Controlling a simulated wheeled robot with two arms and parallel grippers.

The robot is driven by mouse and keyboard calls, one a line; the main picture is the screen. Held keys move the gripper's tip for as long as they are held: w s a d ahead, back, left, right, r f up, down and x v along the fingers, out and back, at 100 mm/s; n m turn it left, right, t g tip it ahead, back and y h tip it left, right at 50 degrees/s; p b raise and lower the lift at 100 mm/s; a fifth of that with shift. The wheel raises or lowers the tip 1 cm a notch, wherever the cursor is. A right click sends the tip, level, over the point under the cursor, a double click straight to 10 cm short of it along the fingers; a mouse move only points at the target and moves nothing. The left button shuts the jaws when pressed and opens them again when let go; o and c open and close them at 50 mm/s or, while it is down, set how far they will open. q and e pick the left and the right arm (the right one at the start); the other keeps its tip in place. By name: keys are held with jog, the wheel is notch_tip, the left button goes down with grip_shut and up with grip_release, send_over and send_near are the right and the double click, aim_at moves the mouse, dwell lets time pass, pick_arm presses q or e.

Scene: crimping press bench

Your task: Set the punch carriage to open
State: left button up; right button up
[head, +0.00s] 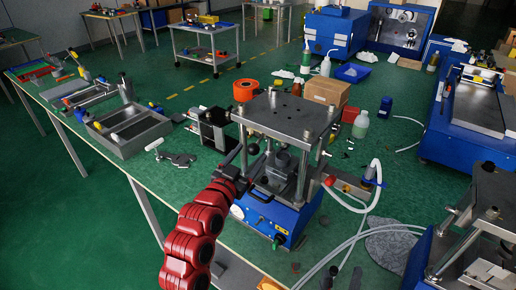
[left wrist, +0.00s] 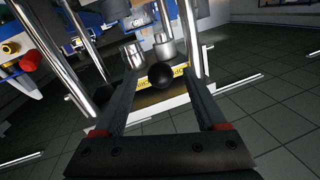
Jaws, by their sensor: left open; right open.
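The press (head: 290,115) stands mid-bench in the head view, with a steel top plate on bright columns and a blue base. A grey block that looks like the punch carriage (head: 282,165) sits between the columns. A black ball knob (head: 253,149) is at the press's left side; it also shows in the left wrist view (left wrist: 163,77), before a yellow scale (left wrist: 160,74). My left gripper (head: 242,160) is at the press's left front. In the left wrist view its fingers (left wrist: 161,90) are open, one on each side of the knob, with gaps visible. My right gripper is not in view.
A grey tray (head: 130,137) and loose tools (head: 174,156) lie left of the press. An orange spool (head: 246,90) and a cardboard box (head: 326,93) stand behind it. Pale hoses (head: 350,205) loop on the right. The bench is clear at front left.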

aim_at(258, 144)
pick_arm(q)
jog(key=p+x, duration=0.1)
jog(key=x, duration=0.5)
jog(key=shift+w+r, duration=0.1)
grip_shut()
dwell(0.3)
dwell(1.0)
